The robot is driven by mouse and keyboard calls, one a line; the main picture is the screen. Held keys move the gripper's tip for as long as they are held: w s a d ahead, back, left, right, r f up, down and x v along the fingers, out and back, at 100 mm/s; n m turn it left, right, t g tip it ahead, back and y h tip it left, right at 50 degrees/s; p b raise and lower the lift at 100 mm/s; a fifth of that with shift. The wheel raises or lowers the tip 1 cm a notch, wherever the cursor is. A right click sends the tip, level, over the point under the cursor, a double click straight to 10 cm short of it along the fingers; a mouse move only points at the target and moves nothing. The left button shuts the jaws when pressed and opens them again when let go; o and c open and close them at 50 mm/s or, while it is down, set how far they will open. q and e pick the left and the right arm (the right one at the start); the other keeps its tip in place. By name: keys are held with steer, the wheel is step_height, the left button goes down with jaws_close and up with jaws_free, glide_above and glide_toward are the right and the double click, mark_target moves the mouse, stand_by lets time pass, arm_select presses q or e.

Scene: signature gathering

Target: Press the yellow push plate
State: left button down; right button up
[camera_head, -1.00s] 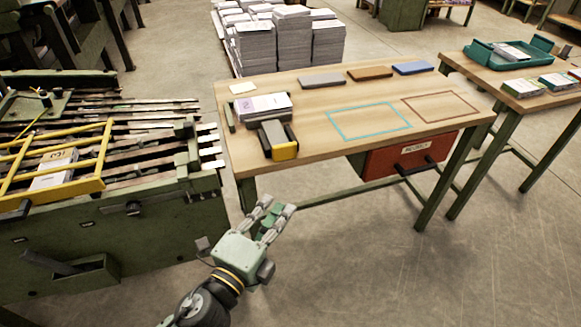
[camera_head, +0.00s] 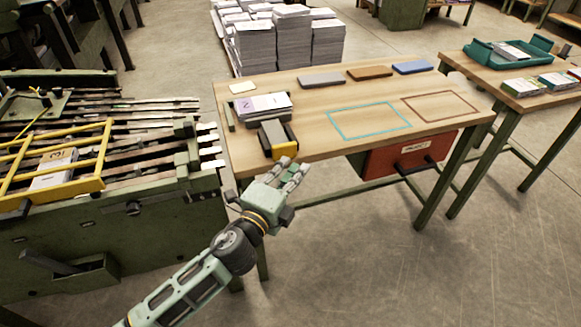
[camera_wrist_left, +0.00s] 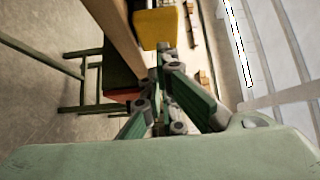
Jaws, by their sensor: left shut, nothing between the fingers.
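The yellow push plate (camera_head: 286,149) is on the front of a small grey and black device (camera_head: 274,135) near the left front edge of the wooden table. It also shows as a yellow block in the left wrist view (camera_wrist_left: 157,28), just beyond my fingers. My left gripper (camera_head: 291,172) is shut and empty, just in front of and below the plate at the table's front edge. A small gap seems to remain between fingertips and plate, but touching is hard to tell. My right gripper is not in view.
The wooden table (camera_head: 310,145) also bears a paper stack (camera_head: 262,106) behind the device and grey, brown and blue bars at the back. A green machine with a yellow guard (camera_head: 105,150) stands left. A red drawer (camera_head: 410,155) hangs beneath the table. Floor at right front is clear.

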mark_target(286, 153)
arm_select(q)
steer(key=shift+w+a, duration=0.15)
steer(key=shift+w, duration=0.3)
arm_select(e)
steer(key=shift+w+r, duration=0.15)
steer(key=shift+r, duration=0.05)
arm_select(q)
steer(key=w, duration=0.1)
steer(key=w+a, duration=0.1)
steer(key=w, duration=0.1)
steer(key=shift+w, duration=0.25)
steer(key=shift+w+a+r, duration=0.1)
steer(key=shift+a+r, duration=0.05)
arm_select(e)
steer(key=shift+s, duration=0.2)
arm_select(q)
steer(key=shift+a, duration=0.1)
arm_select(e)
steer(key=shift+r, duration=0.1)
